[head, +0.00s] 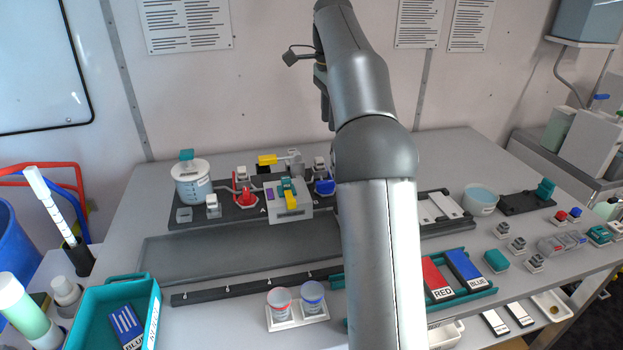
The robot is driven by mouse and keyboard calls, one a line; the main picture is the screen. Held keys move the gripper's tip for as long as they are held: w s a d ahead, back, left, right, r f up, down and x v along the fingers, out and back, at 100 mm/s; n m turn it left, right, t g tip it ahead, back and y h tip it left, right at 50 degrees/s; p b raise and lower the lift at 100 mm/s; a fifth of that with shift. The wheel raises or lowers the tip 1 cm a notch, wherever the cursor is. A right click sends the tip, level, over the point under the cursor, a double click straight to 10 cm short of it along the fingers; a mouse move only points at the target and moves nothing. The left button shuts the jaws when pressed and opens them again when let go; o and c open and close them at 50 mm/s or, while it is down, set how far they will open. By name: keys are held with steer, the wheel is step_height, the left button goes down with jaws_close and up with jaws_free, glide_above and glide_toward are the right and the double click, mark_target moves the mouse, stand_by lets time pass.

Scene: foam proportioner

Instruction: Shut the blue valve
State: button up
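The blue valve (325,187) is on the dark manifold at the back of the table, just left of my arm. Its blue part shows low beside a white-and-grey fitting; my arm hides part of the area right of it, and I cannot tell its handle's angle. A red valve (244,196) stands further left on the same manifold. My gripper (327,108) is up in front of the back wall, above the manifold and apart from the blue valve. It is mostly hidden behind my own arm, and its fingers cannot be made out.

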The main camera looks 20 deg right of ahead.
steer(key=b, duration=0.3)
glide_toward(327, 182)
step_height(327, 182, down, 9)
steer(key=shift+w+d+r, duration=0.1)
steer(key=shift+r, duration=0.1)
steer(key=shift+p, duration=0.3)
jaws_close()
